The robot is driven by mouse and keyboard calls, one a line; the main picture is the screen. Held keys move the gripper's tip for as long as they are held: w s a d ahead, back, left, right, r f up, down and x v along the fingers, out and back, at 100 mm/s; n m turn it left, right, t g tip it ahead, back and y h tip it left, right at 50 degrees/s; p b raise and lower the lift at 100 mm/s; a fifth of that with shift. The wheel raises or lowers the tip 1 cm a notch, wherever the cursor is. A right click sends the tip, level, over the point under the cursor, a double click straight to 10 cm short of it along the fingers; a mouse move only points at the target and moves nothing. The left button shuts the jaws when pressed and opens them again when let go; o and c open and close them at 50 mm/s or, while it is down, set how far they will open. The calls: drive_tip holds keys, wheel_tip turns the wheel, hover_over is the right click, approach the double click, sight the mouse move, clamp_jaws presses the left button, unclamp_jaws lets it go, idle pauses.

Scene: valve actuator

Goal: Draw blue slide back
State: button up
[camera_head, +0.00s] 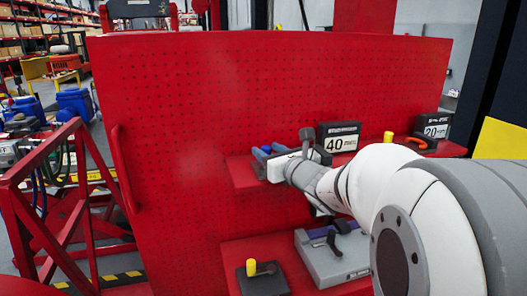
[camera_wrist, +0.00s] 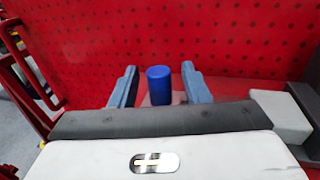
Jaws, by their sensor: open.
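My gripper (camera_wrist: 159,84) is open in the wrist view, with one blue-grey finger on each side of a blue cylinder (camera_wrist: 159,86), which appears to be the blue slide's handle. Gaps show between the cylinder and both fingers. The cylinder's lower part is hidden behind my gripper body. In the head view, my gripper (camera_head: 271,153) is at the left end of the upper red shelf, in front of the red perforated panel. My arm and gripper hide most of what the slide sits on.
Below are a grey unit with a black lever (camera_head: 330,254) and a black block (camera_head: 263,283) with a yellow peg.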

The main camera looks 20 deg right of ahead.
drive_tip(key=b+v, duration=0.1)
drive_tip(key=v, duration=0.5)
drive_tip(key=shift+s, duration=0.25)
drive_tip(key=s+a+f+n+g+y, duration=0.3)
drive_tip(key=s+a+f+n+g, duration=0.9)
drive_tip(key=n, duration=0.6)
drive_tip(key=s+d+f+n+g+h, duration=0.2)
drive_tip(key=s+d+f+n+h, duration=0.3)
drive_tip(key=n, duration=1)
drive_tip(key=s+f+h, duration=0.1)
drive_tip(key=s+h, duration=0.1)
drive_tip(key=s, duration=0.1)
drive_tip(key=shift+s+d+h, duration=0.2)
drive_tip(key=shift+d+h, duration=0.1)
